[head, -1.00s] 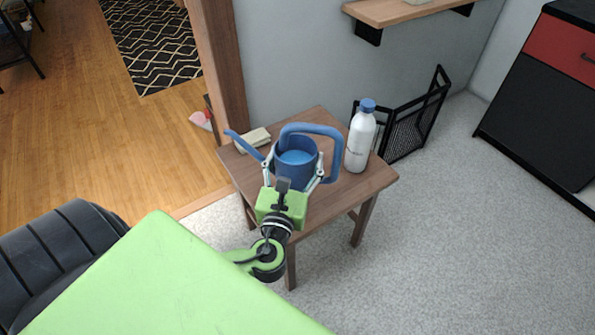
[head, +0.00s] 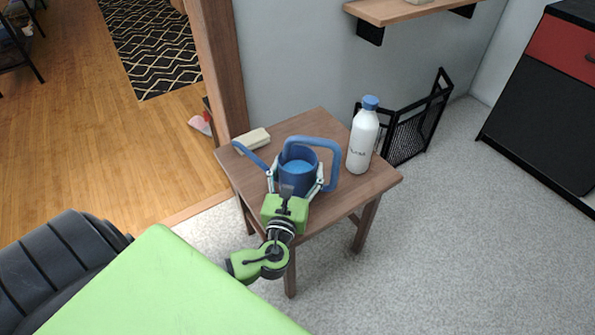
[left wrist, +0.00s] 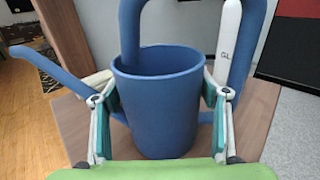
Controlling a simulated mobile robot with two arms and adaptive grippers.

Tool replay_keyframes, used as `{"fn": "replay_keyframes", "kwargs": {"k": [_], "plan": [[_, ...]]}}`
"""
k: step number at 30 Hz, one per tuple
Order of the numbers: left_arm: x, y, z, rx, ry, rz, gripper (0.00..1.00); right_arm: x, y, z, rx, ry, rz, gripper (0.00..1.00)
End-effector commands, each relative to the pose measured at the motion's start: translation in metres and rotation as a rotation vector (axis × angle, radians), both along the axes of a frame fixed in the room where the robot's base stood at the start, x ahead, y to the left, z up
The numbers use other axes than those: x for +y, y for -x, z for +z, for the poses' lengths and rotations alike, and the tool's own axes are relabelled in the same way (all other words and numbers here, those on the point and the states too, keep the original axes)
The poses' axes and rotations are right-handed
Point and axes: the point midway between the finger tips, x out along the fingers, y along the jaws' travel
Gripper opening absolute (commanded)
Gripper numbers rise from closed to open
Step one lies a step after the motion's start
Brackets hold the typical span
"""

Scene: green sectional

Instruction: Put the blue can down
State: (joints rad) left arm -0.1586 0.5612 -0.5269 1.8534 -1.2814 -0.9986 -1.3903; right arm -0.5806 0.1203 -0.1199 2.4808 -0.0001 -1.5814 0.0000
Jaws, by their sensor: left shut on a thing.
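The blue can (head: 298,178) is a watering can with a spout to the left and a big looped handle. It is upright over the small wooden table (head: 335,205), near its front edge. My left gripper (head: 296,187) is shut on the can's body, a finger on each side. In the left wrist view the can (left wrist: 157,110) fills the middle between the two teal fingers. The gripper and can hide the can's base in the head view, so I cannot tell if it touches the tabletop. My right gripper is not in view.
A white bottle with a blue cap (head: 363,135) stands on the table right of the can. A pale block (head: 252,139) lies at the back left of the tabletop. A black mesh rack (head: 408,130) stands behind the table, below a wall shelf (head: 400,10).

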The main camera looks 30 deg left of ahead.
Motion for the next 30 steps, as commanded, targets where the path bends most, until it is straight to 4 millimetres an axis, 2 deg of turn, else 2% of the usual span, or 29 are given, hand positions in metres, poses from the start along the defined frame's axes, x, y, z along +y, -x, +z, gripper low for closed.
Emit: {"fn": "replay_keyframes", "kwargs": {"k": [8, 9, 10, 11, 22, 26, 30], "plan": [[0.000, 0.000, 0.001, -0.004, -0.002, 0.000, 0.26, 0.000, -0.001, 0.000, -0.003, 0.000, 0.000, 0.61], [0.000, 0.000, -0.002, 0.001, 0.000, 0.000, 0.72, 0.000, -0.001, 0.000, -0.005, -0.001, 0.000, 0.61], [0.000, 0.000, -0.001, 0.001, 0.000, 0.000, 0.80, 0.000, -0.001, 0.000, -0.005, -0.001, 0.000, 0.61], [0.000, 0.000, -0.001, 0.002, 0.001, 0.000, 0.84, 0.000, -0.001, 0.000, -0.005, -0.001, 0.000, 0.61], [0.000, 0.000, 0.002, 0.001, 0.000, 0.000, 0.84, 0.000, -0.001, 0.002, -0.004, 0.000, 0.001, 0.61], [-0.006, 0.014, 0.000, 0.005, 0.002, -0.001, 0.84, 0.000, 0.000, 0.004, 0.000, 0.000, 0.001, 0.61], [-0.017, 0.040, 0.001, 0.006, 0.005, -0.001, 0.84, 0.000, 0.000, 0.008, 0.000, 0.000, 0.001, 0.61]]}}
